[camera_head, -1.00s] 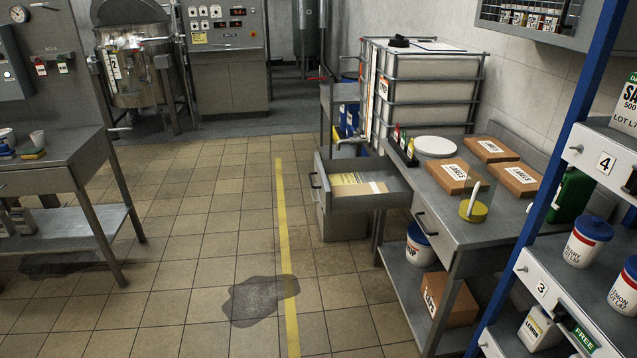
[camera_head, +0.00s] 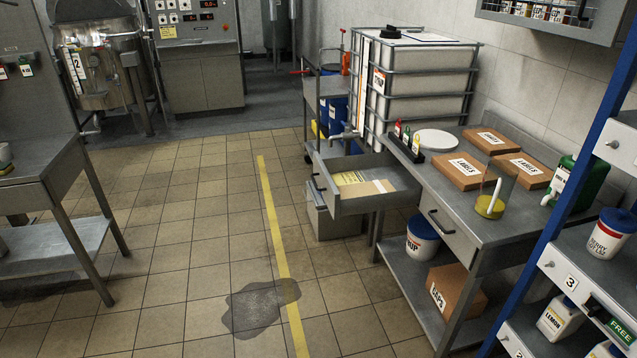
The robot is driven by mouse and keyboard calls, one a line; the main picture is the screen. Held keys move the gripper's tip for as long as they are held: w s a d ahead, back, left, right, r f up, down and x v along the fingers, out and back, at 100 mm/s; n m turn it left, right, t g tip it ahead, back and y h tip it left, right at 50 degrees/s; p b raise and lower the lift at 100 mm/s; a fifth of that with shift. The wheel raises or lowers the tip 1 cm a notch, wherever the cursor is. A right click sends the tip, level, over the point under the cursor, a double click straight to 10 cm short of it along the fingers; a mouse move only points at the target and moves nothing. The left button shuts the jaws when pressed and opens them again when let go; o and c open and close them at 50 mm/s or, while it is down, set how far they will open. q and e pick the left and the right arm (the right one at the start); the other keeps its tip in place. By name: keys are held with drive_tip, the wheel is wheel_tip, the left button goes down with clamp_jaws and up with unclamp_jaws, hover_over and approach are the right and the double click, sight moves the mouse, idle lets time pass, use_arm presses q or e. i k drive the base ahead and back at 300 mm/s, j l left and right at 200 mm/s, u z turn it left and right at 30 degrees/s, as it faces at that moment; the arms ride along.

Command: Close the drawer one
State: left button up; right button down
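An open drawer (camera_head: 372,204) sticks out to the left from the far end of the steel workbench (camera_head: 480,226) on the right. A yellow label sheet and a tan piece lie inside it. Its dark handle (camera_head: 318,184) is on its left-facing front. A second drawer (camera_head: 446,232) in the same bench, nearer to me, is shut, with its own dark handle. I cannot read a number on either drawer. Neither of my grippers shows in the head view.
Tiled floor left of the bench is open, with a yellow line (camera_head: 275,240) and a dark wet patch (camera_head: 260,306). A blue-posted shelf rack (camera_head: 577,145) stands at the near right, another table (camera_head: 40,175) at the left. A caged white tank (camera_head: 425,85) stands behind the bench.

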sight(381, 165)
drive_tip(key=i+j+z, duration=0.15)
drive_tip(key=i, duration=0.3)
drive_tip(key=i+z, duration=0.1)
drive_tip(key=i, duration=0.35)
drive_tip(key=i+j+z, duration=0.15)
drive_tip(key=i, duration=0.3)
drive_tip(key=i+j+z, duration=0.1)
drive_tip(key=i+j, duration=0.25)
drive_tip(key=i+j+z, duration=0.15)
drive_tip(key=i, duration=0.4)
drive_tip(key=j, duration=0.1)
